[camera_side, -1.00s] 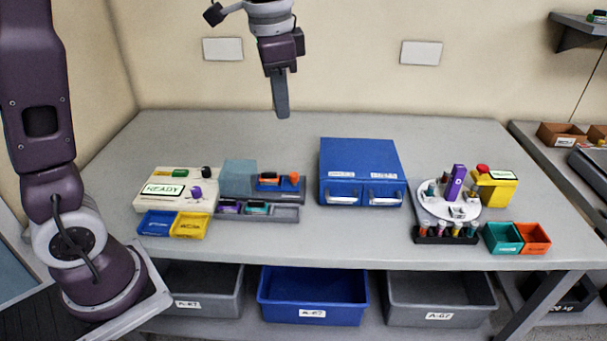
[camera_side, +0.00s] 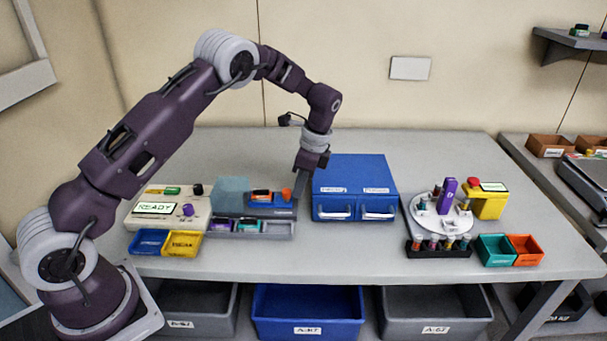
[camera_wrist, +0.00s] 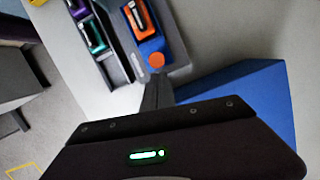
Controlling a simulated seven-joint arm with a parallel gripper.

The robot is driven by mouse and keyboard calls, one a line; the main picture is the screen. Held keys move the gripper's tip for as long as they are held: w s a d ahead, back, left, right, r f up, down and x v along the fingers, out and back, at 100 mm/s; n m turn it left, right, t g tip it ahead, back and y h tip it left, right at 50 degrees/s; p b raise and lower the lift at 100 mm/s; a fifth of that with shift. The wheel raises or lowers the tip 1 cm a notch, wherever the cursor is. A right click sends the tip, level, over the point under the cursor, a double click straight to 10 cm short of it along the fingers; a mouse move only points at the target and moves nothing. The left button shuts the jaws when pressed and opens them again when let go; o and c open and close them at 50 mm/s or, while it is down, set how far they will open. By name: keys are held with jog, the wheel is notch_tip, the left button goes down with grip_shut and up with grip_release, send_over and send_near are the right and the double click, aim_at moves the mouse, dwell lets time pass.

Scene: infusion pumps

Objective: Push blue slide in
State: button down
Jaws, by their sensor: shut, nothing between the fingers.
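The blue slide (camera_side: 255,202) sits in a dark grey track beside a blue-grey block (camera_side: 232,190). An orange piece (camera_side: 264,195) lies on it and a round orange knob (camera_side: 286,194) stands at its right end. In the wrist view the blue slide (camera_wrist: 152,45) shows with the orange piece (camera_wrist: 140,20) and knob (camera_wrist: 155,60). My gripper (camera_side: 298,203) is shut and empty, pointing down just right of the knob. In the wrist view its fingertips (camera_wrist: 158,78) are close to the knob; I cannot tell whether they touch the slide.
A blue two-drawer cabinet (camera_side: 352,185) stands close to the right of my gripper. A grey tray (camera_side: 280,230) with purple and teal pieces lies in front of the track. A panel reading READY (camera_side: 155,208) is at left. A white carousel (camera_side: 425,215) stands farther right.

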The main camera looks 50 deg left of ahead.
aim_at(260, 196)
jog(key=shift+f, duration=0.4)
jog(key=s+a, duration=0.6)
jog(key=shift+s+a, duration=0.2)
jog(key=shift+a, duration=0.1)
jog(key=s+d+r+n+t, duration=0.15)
jog(key=d+r, duration=0.25)
jog(key=r, duration=0.5)
jog(key=s+d+r+n+t, duration=0.1)
jog(key=s+d+r, duration=0.15)
jog(key=r, duration=0.75)
jog(key=s+d+r+n+t+h, duration=0.1)
jog(key=s+d+r+n, duration=0.15)
jog(key=s, duration=0.25)
jog(key=s+d+r+n+t, duration=0.1)
jog(key=s+d+r, duration=0.2)
jog(key=s, duration=0.1)
jog(key=s+d+f+n+t, duration=0.1)
jog(key=s+d+n, duration=0.1)
jog(key=s, duration=0.4)
jog(key=s+d+f+n+t+h, duration=0.1)
jog(key=s+d+n, duration=0.1)
jog(key=s, duration=0.5)
jog(key=shift+s+d+n+t, duration=0.2)
jog(key=shift+d+n+t, duration=0.2)
jog(key=shift+n, duration=0.2)
